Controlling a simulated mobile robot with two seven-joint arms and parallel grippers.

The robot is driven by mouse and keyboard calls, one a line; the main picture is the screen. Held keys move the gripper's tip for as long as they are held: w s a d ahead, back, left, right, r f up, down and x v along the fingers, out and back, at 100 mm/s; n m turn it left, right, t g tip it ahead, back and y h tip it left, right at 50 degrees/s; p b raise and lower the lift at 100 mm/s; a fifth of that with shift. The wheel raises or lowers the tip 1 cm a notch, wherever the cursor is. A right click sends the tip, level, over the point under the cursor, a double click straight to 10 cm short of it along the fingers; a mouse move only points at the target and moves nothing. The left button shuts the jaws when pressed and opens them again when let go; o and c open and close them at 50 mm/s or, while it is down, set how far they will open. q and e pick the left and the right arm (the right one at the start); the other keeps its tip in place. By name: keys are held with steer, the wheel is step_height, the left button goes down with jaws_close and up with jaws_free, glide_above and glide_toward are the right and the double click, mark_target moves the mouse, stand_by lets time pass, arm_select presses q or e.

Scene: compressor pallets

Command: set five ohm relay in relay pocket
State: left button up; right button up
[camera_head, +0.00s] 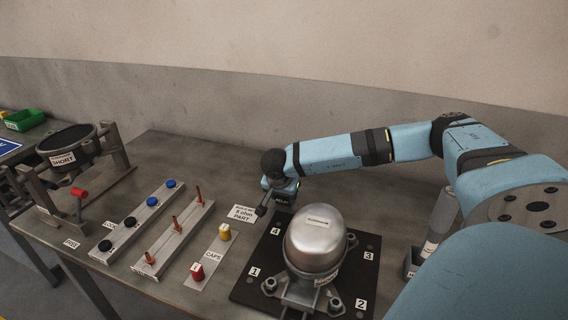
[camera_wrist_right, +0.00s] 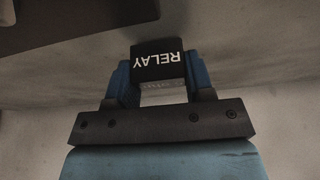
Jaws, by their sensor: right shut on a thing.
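My right gripper (camera_head: 266,200) hangs behind and left of the silver compressor (camera_head: 318,238), beyond the black pallet's back left corner. In the right wrist view, its blue fingers (camera_wrist_right: 162,85) are shut on a black relay (camera_wrist_right: 158,60) with white RELAY lettering. A smaller marking below that lettering is too blurred to read. The relay is held clear of the surface behind it. The compressor stands upright on the black pallet (camera_head: 262,268), numbered at its corners. I cannot make out the relay pocket. My left gripper is not in view.
A "5 ohm PART" card (camera_head: 243,214) lies just left of the gripper. Left of the pallet are a caps strip (camera_head: 212,257), a strip with copper pins (camera_head: 181,240) and a strip with black and blue knobs (camera_head: 140,221). A metal cradle (camera_head: 120,150) stands far left.

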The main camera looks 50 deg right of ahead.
steer(key=shift+f, duration=0.2)
steer(key=shift+f, duration=0.1)
steer(key=o, duration=1)
